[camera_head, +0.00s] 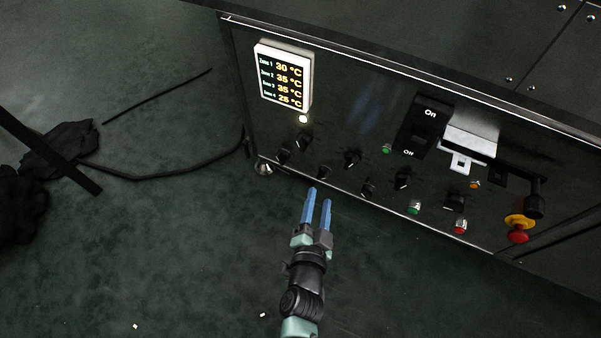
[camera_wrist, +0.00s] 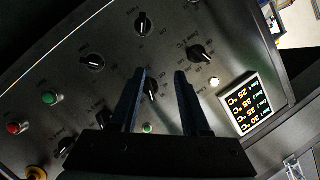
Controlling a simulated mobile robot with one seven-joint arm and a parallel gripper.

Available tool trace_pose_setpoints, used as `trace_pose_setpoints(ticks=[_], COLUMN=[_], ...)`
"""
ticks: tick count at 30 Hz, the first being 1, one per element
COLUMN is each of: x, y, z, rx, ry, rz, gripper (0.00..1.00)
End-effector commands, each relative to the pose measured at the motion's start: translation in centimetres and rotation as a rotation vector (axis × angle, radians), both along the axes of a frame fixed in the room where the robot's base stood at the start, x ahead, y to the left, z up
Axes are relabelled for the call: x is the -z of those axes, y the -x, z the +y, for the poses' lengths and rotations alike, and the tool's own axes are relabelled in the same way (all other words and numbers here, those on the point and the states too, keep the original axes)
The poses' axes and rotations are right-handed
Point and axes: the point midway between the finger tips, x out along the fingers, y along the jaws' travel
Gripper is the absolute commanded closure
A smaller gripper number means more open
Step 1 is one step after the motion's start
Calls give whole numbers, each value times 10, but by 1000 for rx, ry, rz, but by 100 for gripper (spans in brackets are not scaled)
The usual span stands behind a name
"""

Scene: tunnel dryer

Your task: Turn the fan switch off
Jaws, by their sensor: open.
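The dryer's black control panel (camera_head: 330,130) carries several black rotary knobs, among them one at the upper left (camera_head: 304,138) and one mid-panel (camera_head: 352,158).
A lit temperature display (camera_head: 285,76) sits at the panel's left. A large On/Off switch (camera_head: 424,123), a grey bracket (camera_head: 470,142), green and red buttons and a red emergency stop (camera_head: 518,234) lie right. Cables and dark cloth (camera_head: 60,150) lie on the otherwise open floor.

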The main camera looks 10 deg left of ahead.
Motion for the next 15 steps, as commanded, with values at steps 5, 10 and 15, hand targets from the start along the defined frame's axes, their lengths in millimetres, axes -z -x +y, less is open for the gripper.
trace_pose_setpoints(ticks=[5, 10, 15], x=[51, 57, 67], y=[26, 14, -18], z=[-6, -7, -9], rx=[31, 35, 35], ry=[-20, -24, -23], rz=[55, 56, 53], gripper=[54, 54, 54])
